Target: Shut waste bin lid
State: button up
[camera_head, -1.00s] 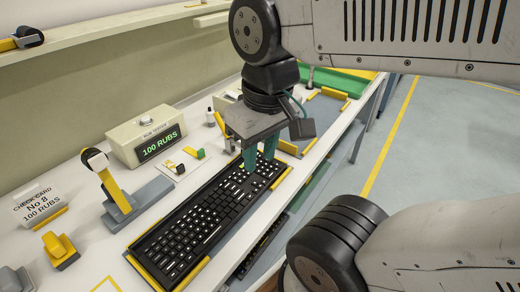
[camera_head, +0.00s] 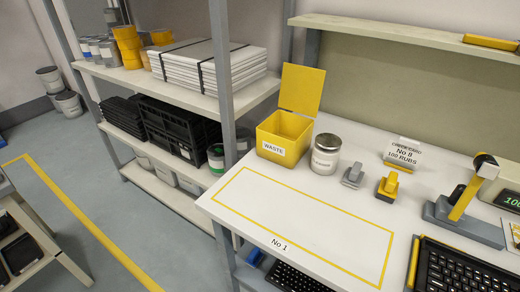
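The yellow waste bin (camera_head: 285,139), labelled WASTE, stands at the back left corner of the white table. Its yellow lid (camera_head: 301,91) is open and stands upright at the bin's back edge. The inside of the bin is partly visible and looks empty. My gripper and arm are not in this view.
A metal can (camera_head: 325,154) stands close to the bin's right side. A grey stamp (camera_head: 352,176), a yellow stamp (camera_head: 387,186) and a check card (camera_head: 404,151) are farther right. The outlined No 1 area (camera_head: 300,225) in front is bare. A shelf rack (camera_head: 222,85) stands left.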

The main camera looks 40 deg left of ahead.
aim_at(301, 89)
jog(key=u, duration=0.5)
jog(key=k, duration=1.05)
jog(key=u, duration=0.4)
jog(key=i, duration=0.95)
jog(key=u, duration=0.3)
